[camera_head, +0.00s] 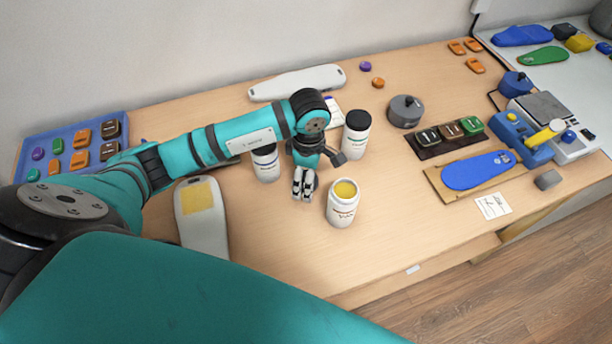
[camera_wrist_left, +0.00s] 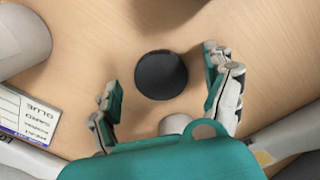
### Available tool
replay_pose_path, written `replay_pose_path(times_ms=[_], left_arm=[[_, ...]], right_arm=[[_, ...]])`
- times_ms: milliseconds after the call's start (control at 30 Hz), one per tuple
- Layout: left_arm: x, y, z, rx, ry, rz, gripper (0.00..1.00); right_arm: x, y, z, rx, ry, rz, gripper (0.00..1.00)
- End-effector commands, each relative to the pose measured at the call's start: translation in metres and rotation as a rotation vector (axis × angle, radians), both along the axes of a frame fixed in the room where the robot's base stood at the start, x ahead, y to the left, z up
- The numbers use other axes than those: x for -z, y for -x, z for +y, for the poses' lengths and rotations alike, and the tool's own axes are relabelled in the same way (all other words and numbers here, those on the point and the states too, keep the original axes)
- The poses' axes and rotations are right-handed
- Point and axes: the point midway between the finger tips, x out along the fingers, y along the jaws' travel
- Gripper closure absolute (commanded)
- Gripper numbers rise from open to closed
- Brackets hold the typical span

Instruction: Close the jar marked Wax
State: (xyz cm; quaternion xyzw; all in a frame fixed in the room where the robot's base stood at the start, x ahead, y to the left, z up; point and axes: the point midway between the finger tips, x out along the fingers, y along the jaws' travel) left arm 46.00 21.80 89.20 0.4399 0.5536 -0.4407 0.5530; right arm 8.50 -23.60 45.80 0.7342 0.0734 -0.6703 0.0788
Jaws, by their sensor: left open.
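An open white jar (camera_head: 341,211) with yellow contents and a small reddish label stands upright on the table; I take it as the Wax jar, though its lettering is hard to read. My left gripper (camera_head: 303,196) points down just left of this jar, apart from it. In the left wrist view a round black lid (camera_wrist_left: 161,75) lies on the wood between the spread fingers of the left gripper (camera_wrist_left: 162,88), with gaps visible. The gripper hides this lid in the head view. My right gripper is not in view.
A black-lidded white jar (camera_head: 356,143) stands behind the gripper; another jar (camera_head: 265,165) with a blue band stands to its left. A pale insole form (camera_head: 202,232) lies left. A grey round container (camera_head: 405,111) stands right. The table front of the open jar is clear.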

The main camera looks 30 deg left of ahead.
Motion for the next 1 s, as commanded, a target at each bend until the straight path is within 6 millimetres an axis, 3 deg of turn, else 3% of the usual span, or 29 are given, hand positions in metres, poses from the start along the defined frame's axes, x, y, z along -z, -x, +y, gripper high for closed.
replay_pose_path(times_ms=[400,700,1000], left_arm=[[0.0047,-0.0001,0.0002,0.0,0.0,-0.002,0.17],[0.0044,-0.0001,0.0002,0.0,0.0,-0.001,0.56],[0.0043,-0.0002,0.0003,0.0,0.0,-0.002,0.57]], right_arm=[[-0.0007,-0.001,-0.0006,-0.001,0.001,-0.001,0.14],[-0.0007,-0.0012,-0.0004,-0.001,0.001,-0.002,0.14],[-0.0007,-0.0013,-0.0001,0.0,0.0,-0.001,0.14]])
